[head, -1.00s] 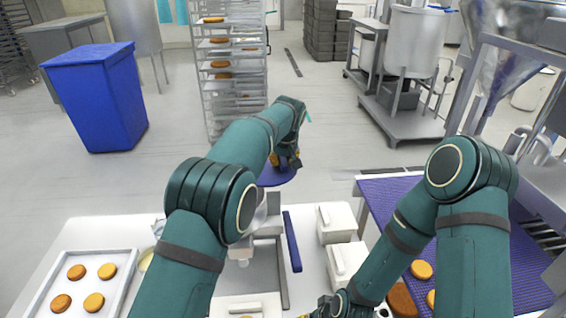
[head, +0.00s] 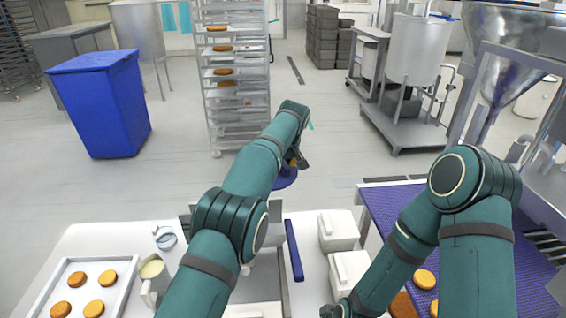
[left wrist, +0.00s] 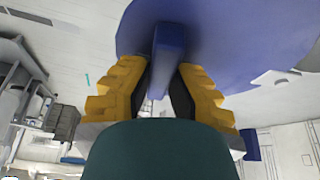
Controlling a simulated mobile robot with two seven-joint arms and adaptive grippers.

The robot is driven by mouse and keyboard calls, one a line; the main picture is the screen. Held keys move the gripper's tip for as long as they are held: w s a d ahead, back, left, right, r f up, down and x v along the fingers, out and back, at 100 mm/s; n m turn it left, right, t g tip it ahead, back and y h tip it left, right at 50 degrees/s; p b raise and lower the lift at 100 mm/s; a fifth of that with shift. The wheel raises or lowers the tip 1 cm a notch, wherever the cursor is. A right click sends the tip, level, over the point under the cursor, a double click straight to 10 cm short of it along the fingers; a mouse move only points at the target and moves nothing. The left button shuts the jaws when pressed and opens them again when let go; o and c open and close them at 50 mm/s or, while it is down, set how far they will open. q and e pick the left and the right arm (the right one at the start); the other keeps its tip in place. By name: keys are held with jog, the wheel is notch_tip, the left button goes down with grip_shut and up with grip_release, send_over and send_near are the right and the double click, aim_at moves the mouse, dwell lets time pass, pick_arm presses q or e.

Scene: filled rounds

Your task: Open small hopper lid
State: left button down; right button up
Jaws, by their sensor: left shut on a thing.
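The small hopper lid (head: 286,180) is a purple-blue disc, partly hidden behind my left arm in the head view. It fills the upper part of the left wrist view (left wrist: 245,45), with its blue bar handle (left wrist: 165,55) between the fingers. My left gripper (head: 296,162) is shut on this handle; its yellow-backed fingers (left wrist: 163,88) flank it in the wrist view. My left arm hides most of what lies under the lid, so I cannot tell whether the lid touches the hopper. My right arm reaches the bottom edge, where its fingers are out of sight.
A tray (head: 122,284) of round cakes and a cream jug (head: 152,275) stand at the table's left. A blue bar (head: 293,250) and white containers (head: 338,232) stand right of my left arm. A purple conveyor (head: 390,195) runs at right. Open floor lies beyond the table.

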pick_arm(q)
jog(key=shift+f, duration=0.15)
jog(key=c, duration=0.9)
grip_release()
jog(key=shift+o, duration=0.2)
jog(key=shift+w, duration=0.1)
jog(key=v, duration=1.2)
jog(key=shift+a, duration=0.1)
